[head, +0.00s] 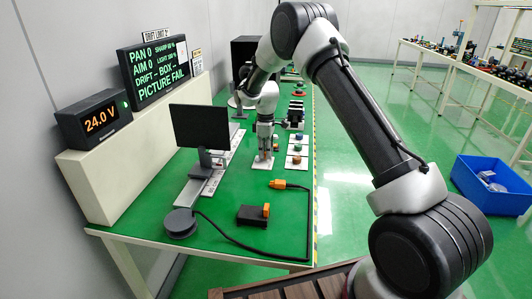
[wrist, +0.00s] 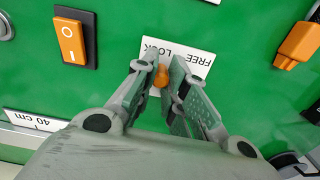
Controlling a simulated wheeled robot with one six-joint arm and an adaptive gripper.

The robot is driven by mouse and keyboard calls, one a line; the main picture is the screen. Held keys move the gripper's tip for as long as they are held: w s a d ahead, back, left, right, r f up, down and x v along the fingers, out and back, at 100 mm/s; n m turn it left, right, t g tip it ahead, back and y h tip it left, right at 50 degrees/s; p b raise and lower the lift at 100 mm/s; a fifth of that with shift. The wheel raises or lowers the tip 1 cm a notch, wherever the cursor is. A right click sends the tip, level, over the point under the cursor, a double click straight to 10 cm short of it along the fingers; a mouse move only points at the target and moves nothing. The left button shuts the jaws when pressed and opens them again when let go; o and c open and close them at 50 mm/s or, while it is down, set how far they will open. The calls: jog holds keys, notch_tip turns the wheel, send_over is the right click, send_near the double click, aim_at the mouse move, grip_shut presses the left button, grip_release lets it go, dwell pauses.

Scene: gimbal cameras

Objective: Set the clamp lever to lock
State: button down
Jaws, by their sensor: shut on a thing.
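The clamp lever's orange knob (wrist: 161,77) stands in front of a white label plate (wrist: 183,52) in the wrist view. The plate's words look upside down, with LOCK to the left and FREE to the right. My gripper (wrist: 164,82) is shut on the knob, with one finger on each side. The lever's lower part is hidden behind the fingers and gripper body. In the head view my gripper (head: 264,148) points down at the green bench, and the lever cannot be made out there.
An orange rocker switch (wrist: 71,40) sits left of the lever, and an orange connector (wrist: 300,43) sits right. A monitor (head: 200,126) stands left of my gripper on the bench. The board (head: 155,72) reads PICTURE FAIL. A black cable (head: 307,225) runs along the bench's right side.

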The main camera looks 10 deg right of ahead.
dwell(0.3)
jog(key=c, duration=1.4)
grip_release()
notch_tip(320, 180, up, 12)
